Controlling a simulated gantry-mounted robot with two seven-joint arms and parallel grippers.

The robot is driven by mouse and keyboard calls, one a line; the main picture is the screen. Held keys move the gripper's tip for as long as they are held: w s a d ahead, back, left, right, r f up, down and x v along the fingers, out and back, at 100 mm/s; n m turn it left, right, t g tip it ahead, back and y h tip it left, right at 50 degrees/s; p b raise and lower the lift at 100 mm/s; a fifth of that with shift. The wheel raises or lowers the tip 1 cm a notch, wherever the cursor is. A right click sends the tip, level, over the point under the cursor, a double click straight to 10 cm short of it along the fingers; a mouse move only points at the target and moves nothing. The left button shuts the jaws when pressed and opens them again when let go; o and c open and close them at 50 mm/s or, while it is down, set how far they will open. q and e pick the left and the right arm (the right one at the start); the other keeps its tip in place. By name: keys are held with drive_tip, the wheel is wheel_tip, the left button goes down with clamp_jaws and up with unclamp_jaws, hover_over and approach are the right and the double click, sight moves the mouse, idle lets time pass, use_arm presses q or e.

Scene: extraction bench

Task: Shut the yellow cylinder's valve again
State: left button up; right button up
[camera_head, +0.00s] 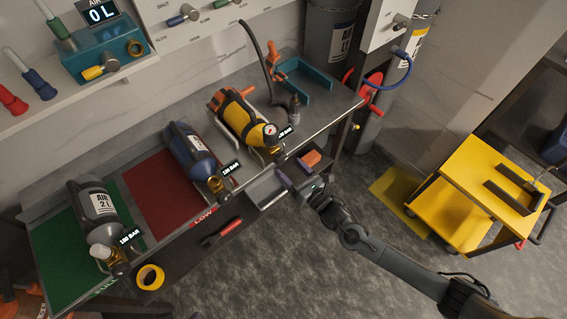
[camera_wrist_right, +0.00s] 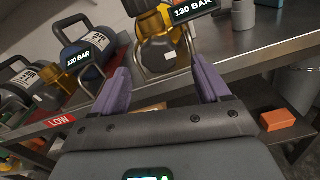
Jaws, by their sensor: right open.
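The yellow cylinder (camera_head: 243,118) lies tilted in a cradle on the bench, its valve end towards the front edge. The brass valve (camera_head: 275,147) sits at that end, below a round gauge (camera_head: 270,129). In the right wrist view, part of the cylinder's end (camera_wrist_right: 150,22) shows beyond my fingers, partly cut off by the top edge, with a 130 BAR display (camera_wrist_right: 193,10). My right gripper (camera_head: 293,173) is open and empty, in front of the bench edge and apart from the valve. Its purple fingers stand wide in the wrist view (camera_wrist_right: 162,88). My left gripper is not in view.
A blue cylinder (camera_head: 188,148) and a grey cylinder (camera_head: 98,205) lie to the left on red and green mats. A grey tray (camera_head: 266,190) and orange block (camera_head: 311,158) are close to my right gripper. A yellow cart (camera_head: 490,180) stands at right.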

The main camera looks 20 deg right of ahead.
sight(282, 162)
drive_tip(key=shift+x, duration=2.05)
drive_tip(key=c, duration=1.1)
